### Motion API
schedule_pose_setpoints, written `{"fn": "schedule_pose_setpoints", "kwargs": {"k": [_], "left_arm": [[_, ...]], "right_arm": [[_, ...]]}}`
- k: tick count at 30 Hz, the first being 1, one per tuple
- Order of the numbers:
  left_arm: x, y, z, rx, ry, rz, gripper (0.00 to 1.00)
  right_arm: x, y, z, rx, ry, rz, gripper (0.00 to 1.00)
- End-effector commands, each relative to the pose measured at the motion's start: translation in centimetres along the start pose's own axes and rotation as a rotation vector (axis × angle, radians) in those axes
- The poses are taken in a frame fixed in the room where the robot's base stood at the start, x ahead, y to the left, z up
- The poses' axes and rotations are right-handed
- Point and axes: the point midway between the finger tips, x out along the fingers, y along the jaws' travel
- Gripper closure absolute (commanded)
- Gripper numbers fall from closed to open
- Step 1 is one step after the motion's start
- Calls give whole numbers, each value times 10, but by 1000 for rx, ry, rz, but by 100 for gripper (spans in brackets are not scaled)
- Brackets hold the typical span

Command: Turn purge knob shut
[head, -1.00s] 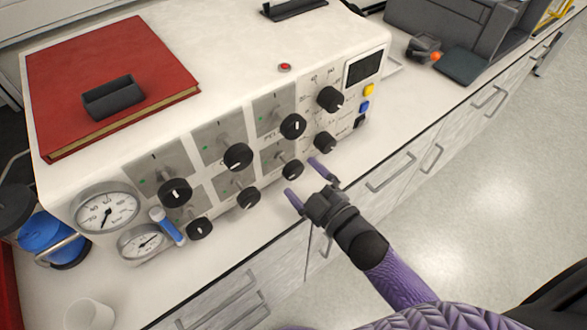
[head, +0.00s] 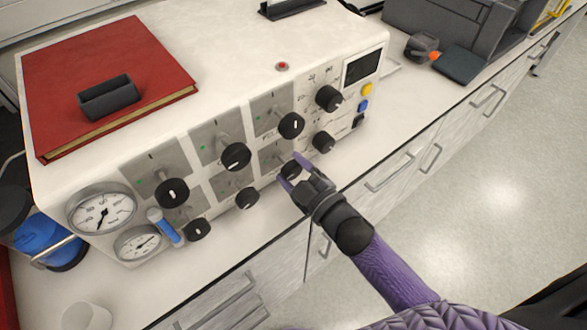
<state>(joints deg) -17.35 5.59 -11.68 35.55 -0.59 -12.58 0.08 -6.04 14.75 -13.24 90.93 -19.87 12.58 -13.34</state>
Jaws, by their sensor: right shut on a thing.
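The white reactor control box has two rows of black knobs on its front panel (head: 205,170). My left gripper is not in view.
Other black knobs stand close by, such as the lower middle one (head: 246,198) and a right-side one (head: 323,142). Two gauges (head: 101,209) and a blue-handled valve (head: 164,226) are at the left. A red book (head: 150,60) lies on top. The bench front is mostly clear.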

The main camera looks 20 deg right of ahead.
Motion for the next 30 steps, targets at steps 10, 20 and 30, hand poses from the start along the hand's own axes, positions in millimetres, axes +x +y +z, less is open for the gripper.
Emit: {"fn": "schedule_pose_setpoints", "kwargs": {"k": [10,20,30], "left_arm": [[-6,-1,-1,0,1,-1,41],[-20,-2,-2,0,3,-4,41],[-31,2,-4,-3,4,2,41]], "right_arm": [[0,0,-1,86,0,-1,95],[0,1,-1,363,-1,-1,95],[0,1,0,687,-2,-1,95]]}}
